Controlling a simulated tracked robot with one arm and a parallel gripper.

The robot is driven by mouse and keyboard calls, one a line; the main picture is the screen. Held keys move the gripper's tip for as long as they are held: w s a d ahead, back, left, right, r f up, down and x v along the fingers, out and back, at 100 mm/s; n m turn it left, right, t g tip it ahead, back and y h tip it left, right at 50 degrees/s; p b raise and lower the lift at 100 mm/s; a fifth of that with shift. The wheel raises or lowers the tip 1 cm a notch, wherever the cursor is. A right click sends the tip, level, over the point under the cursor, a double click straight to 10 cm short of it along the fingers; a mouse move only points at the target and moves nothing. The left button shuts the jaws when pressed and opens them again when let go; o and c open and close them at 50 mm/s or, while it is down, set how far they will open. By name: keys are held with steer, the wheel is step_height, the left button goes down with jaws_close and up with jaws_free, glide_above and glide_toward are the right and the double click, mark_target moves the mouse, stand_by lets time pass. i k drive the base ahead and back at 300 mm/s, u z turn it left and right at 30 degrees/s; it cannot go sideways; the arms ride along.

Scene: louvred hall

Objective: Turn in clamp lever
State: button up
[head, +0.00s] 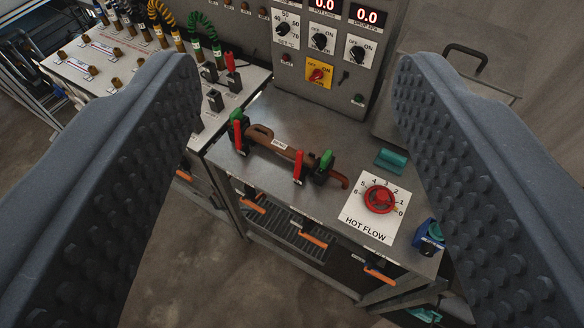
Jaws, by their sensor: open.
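A brown pipe piece labelled with a small white tag (278,145) lies across the steel bench top (275,105). Two green-and-black clamps hold it, one at its left end (237,117) and one near its right end (325,163). A red lever (238,134) stands at the left clamp. Another red lever (298,166) stands upright by the right clamp. I cannot tell which lever the task means. My gripper (296,66) is open and empty, its studded grey jaws wide apart on either side of the bench. Neither jaw visibly touches a lever.
A red HOT FLOW dial (380,199) on a white plate and a teal block (391,160) sit right of the pipe. A control panel (330,60) with knobs rises behind. A hose bench (90,80) is at left. Orange-handled valves (313,239) line the bench front.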

mark_target(297, 174)
steer(key=k, duration=1)
steer(key=u, duration=0.65)
steer(key=i, duration=1.45)
steer(key=z, duration=0.5)
